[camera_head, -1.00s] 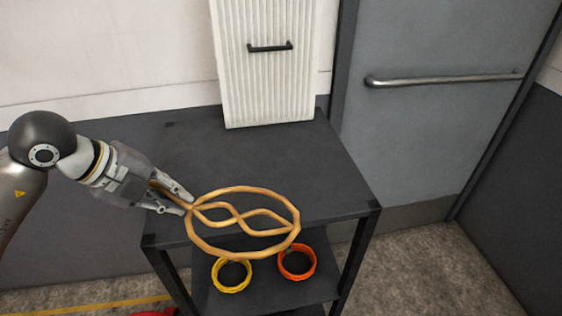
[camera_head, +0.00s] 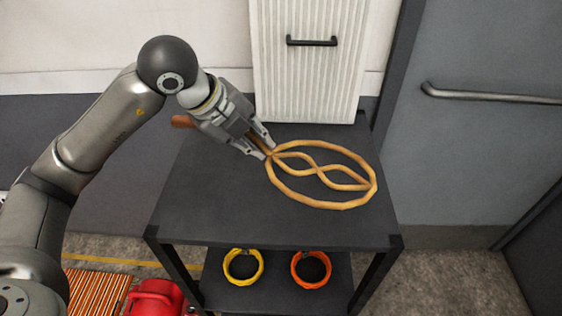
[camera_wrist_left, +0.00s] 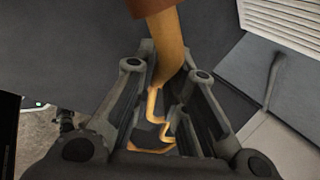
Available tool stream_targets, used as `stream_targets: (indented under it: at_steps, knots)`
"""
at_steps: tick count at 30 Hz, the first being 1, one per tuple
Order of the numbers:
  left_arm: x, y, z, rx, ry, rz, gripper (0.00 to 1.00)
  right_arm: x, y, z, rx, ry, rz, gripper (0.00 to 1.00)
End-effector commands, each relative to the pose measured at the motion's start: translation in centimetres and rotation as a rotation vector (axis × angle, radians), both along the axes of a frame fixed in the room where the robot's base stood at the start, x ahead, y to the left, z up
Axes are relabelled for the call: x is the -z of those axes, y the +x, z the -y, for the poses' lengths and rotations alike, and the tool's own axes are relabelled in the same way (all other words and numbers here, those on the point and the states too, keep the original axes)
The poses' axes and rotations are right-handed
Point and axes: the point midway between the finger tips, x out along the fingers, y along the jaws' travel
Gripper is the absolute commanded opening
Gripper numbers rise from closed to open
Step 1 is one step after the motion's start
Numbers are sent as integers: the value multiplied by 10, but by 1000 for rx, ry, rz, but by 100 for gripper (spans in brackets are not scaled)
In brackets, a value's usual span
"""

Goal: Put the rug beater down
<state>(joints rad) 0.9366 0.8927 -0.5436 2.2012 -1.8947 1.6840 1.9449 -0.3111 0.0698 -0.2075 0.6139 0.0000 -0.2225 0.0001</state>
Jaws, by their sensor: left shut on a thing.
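The rug beater (camera_head: 320,203) has a tan looped head and a brown handle end that sticks out behind my left gripper. My left gripper (camera_head: 264,153) is shut on the beater near the neck, where the handle meets the loops. The beater's head is over the top of a dark cart (camera_head: 210,208); I cannot tell whether it touches the surface. In the left wrist view the beater's handle (camera_wrist_left: 165,45) runs between the fingers, with part of the loop beyond. My right gripper is not in view.
A white ribbed panel (camera_head: 308,85) with a black handle stands at the back of the cart top. A red container (camera_head: 155,298) is on the floor at the left. The cart top's front is clear.

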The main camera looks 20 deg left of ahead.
Motion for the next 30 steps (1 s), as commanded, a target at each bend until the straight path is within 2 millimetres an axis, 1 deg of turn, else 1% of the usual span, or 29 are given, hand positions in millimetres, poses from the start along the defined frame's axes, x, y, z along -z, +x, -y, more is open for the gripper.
stream_targets:
  at_steps: [1,3,7,16,18,21,23,28,29,30]
  knots:
    - [9,4,8,3,-2,-4,0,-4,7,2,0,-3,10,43]
    - [23,11,17,3,-2,-4,0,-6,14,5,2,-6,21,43]
    - [40,20,28,1,-2,0,0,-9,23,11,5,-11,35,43]
    - [59,29,40,1,-3,1,0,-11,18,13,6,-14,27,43]
    - [73,29,39,-2,-1,-3,0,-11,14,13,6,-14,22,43]
    - [86,29,39,-1,-2,-1,0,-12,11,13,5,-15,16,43]
    - [89,29,39,-2,-2,1,0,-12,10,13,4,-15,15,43]
    - [89,29,39,-1,-1,3,0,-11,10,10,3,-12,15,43]
    - [90,29,39,-1,0,0,17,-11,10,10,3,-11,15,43]
    - [90,29,39,0,0,0,23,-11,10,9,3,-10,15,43]
